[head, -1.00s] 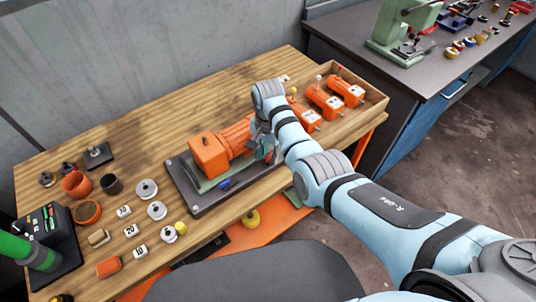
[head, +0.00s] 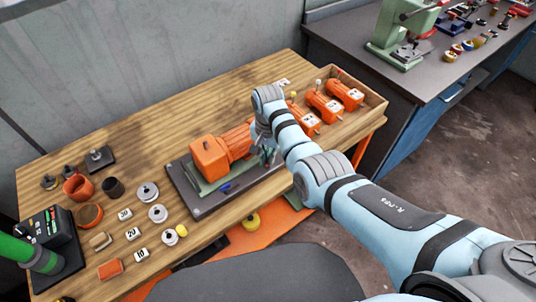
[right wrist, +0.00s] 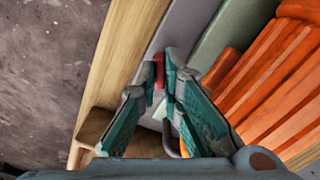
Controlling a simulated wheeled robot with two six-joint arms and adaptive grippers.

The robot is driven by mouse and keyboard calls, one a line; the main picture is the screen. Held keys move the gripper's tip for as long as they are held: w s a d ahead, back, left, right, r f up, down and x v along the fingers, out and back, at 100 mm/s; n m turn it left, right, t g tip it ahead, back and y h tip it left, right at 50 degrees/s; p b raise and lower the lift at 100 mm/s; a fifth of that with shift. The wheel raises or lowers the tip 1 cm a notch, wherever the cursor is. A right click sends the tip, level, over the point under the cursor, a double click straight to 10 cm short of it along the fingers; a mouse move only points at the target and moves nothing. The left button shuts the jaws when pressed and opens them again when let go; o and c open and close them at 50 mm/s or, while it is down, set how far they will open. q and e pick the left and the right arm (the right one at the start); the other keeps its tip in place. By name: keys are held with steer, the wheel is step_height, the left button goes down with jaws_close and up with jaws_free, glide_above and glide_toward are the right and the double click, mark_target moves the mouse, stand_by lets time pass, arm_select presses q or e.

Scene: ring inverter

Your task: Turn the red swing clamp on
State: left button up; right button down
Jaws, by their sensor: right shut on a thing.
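The red swing clamp (right wrist: 159,70) shows only as a small red piece between my fingertips in the right wrist view; the rest of it is hidden. My right gripper (right wrist: 163,78) is shut on that red piece, beside the orange ribbed motor. In the head view my right gripper (head: 268,157) is at the right end of the dark base plate (head: 205,208), partly hidden by my wrist. The orange motor (head: 212,157) lies on this plate. A small blue part (head: 225,189) sits on the plate's front side. My left gripper is not in view.
A wooden tray (head: 372,103) with several orange motors stands right of my wrist. Weights, cups and numbered blocks cover the bench's left side. A black control box (head: 42,228) stands at far left. The back of the wooden bench (head: 170,110) is clear.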

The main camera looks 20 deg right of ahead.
steer(key=shift+r+n+p, duration=0.15)
steer(key=shift+n+p, duration=0.55)
steer(key=shift+n, duration=0.5)
steer(key=n+p, duration=0.1)
steer(key=n, duration=0.1)
steer(key=shift+n, duration=0.4)
steer(key=n, duration=0.3)
steer(key=shift+n+p, duration=0.3)
steer(key=shift+w+n, duration=0.1)
steer(key=shift+n, duration=1.7)
steer(key=c, duration=1.7)
jaws_free()
